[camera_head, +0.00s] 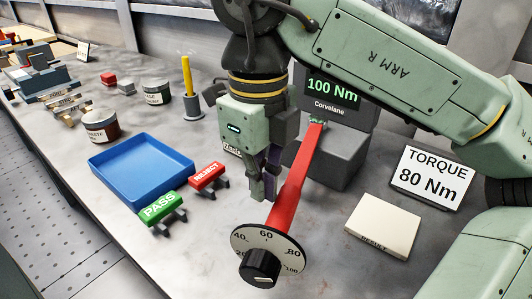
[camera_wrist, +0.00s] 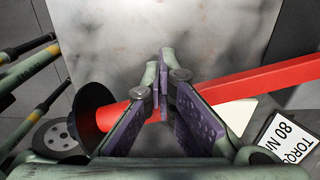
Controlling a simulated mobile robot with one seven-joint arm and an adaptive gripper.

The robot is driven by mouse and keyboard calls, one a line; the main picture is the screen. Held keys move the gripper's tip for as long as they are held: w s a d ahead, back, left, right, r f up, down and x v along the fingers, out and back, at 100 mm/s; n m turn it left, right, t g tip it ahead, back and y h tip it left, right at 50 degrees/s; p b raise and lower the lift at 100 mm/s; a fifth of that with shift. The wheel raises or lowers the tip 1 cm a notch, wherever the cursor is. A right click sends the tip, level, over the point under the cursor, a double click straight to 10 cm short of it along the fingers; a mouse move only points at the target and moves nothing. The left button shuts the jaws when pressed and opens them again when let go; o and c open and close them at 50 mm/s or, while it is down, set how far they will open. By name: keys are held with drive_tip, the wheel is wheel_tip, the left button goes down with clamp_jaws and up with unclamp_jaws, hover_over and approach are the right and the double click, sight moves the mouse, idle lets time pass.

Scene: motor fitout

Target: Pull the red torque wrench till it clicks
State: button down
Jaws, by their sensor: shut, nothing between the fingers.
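The red torque wrench (camera_head: 292,178) slopes from the grey tester (camera_head: 334,150) down toward the front. A round dial (camera_head: 267,244) marked 40, 60, 80 and 100, with a black knob, is at its near end. The tester's display (camera_head: 333,90) reads 100 Nm. My gripper (camera_head: 265,193) points down just left of the wrench's shaft, its fingers closed together and empty. In the wrist view the purple-padded fingers (camera_wrist: 162,85) overlap the red shaft (camera_wrist: 258,82), which passes behind them. I cannot tell whether they touch it.
A sign (camera_head: 430,177) reads TORQUE 80 Nm, behind a pale RESULT plate (camera_head: 382,226). Left are a blue tray (camera_head: 139,158), a green PASS block (camera_head: 161,207) and a red REJECT block (camera_head: 207,178).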

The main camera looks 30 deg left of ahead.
drive_tip(key=w+a+p, duration=0.1)
drive_tip(key=a, duration=0.6)
drive_tip(key=shift+f+p, duration=0.25)
drive_tip(key=shift+p, duration=0.1)
idle(0.5)
drive_tip(key=shift+w, duration=0.1)
wheel_tip(320, 180, up, 9)
drive_tip(key=p, duration=0.7)
idle(0.7)
